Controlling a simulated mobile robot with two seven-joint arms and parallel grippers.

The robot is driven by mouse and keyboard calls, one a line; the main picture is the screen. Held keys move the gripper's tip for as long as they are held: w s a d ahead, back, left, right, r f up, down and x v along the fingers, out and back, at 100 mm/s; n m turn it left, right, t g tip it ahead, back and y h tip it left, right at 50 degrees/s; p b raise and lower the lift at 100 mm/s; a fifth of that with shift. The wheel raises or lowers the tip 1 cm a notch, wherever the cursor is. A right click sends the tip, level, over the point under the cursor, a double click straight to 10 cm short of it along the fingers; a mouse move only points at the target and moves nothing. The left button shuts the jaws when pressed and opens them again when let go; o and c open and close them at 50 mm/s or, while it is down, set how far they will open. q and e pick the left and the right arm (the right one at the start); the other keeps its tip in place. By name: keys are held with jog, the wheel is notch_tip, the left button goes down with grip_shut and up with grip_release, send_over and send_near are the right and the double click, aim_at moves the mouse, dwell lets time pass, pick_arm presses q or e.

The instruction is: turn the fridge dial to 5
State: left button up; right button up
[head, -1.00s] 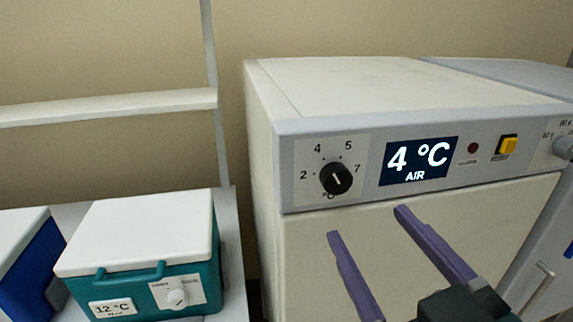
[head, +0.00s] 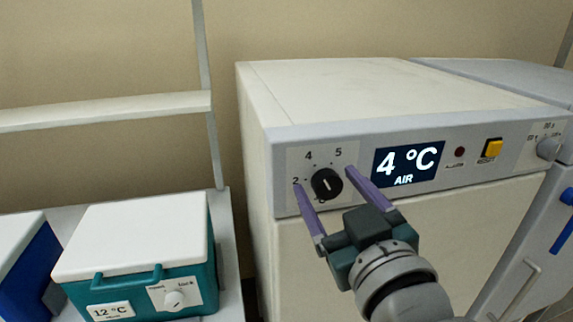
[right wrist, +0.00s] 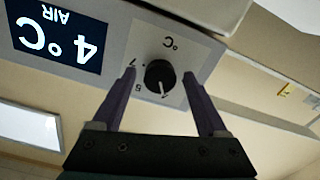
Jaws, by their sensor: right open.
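The fridge dial (head: 327,183) is a round black knob on a pale plate at the left of the fridge's front panel, with numbers including 2, 4, 5 and 7 around it. It also shows in the right wrist view (right wrist: 160,75), upside down; its white mark points down there, to the right of the 5. My right gripper (head: 325,179) is open, with its purple fingers on either side of the dial. In the right wrist view a gap shows between each finger and the knob. My left gripper is not in view.
The fridge display (head: 408,165) reads 4 °C AIR. A teal cool box (head: 140,275) with a white lid stands at lower left, beside a blue one (head: 30,270).

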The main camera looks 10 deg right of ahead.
jog(key=shift+c, duration=0.3)
grip_shut()
jog(key=shift+m, duration=0.3)
jog(key=m, duration=0.5)
jog(key=shift+m, duration=0.3)
jog(key=m, duration=0.5)
jog(key=shift+d, duration=0.1)
jog(key=shift+m, duration=0.4)
jog(key=shift+o, duration=0.3)
grip_release()
